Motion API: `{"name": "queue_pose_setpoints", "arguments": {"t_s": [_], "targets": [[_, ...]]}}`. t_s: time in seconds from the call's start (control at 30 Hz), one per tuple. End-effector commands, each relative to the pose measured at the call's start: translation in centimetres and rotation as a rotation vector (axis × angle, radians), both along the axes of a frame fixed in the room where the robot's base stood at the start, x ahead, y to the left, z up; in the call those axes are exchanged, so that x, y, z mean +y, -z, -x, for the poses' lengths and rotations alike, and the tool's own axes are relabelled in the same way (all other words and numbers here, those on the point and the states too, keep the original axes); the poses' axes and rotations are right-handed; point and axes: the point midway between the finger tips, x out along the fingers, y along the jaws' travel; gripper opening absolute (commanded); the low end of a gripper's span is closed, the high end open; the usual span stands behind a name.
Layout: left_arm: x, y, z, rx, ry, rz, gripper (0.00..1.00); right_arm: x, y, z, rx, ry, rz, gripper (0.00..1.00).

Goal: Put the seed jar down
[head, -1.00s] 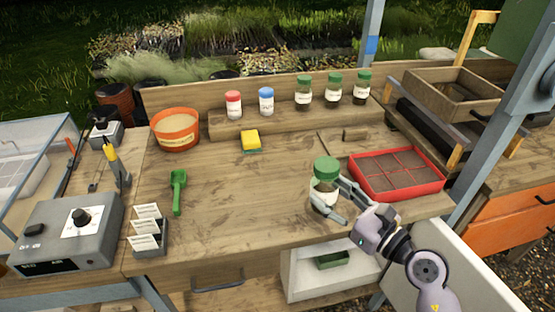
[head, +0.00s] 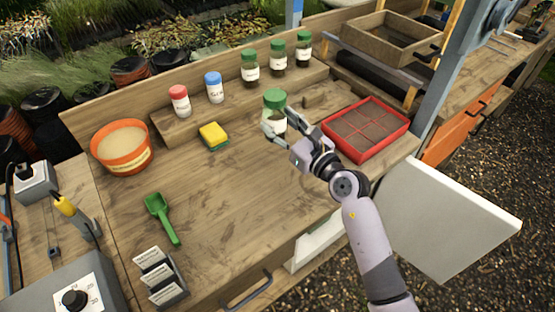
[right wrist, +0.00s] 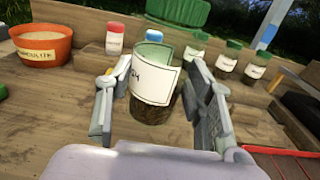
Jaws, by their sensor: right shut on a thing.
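The seed jar is clear glass with a green lid (head: 275,97) and a white label. My right gripper (head: 279,123) is shut on the jar body, which stands upright between the fingers. In the right wrist view the jar (right wrist: 152,82) shows between both fingers, with its label facing me and dark contents low in the glass. The jar is over the back part of the bench, in front of the raised shelf (head: 227,103). I cannot tell whether its base touches the wood. My left gripper is not in view.
Several other jars, including a red-lidded one (head: 180,100) and a blue-lidded one (head: 214,87), stand on the shelf. A yellow sponge (head: 213,135) lies left of the held jar. A red tray (head: 365,130) is to its right. The bench middle is clear.

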Motion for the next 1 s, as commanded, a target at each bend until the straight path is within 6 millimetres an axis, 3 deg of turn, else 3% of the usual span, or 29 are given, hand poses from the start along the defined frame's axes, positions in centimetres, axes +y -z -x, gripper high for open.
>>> {"name": "queue_pose_setpoints", "arguments": {"t_s": [0.03, 0.2, 0.47, 0.6, 0.73, 1.0], "targets": [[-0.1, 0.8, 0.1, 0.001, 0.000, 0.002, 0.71, 0.0, 2.0, 0.0, 0.004, -0.001, 0.003, 0.12], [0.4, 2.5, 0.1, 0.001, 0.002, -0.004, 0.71, 0.0, 6.0, 0.0, 0.000, -0.001, 0.001, 0.12], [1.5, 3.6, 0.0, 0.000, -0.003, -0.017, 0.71, 0.1, 8.3, 0.0, -0.002, -0.002, 0.000, 0.12], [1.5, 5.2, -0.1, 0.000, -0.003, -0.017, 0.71, 0.0, 10.8, 0.0, -0.002, -0.001, 0.001, 0.12], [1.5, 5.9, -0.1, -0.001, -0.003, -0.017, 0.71, 0.0, 12.0, 0.0, -0.004, -0.001, 0.000, 0.12], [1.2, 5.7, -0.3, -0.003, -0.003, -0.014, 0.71, 0.1, 11.9, 0.0, -0.003, 0.000, -0.001, 0.12]]}}
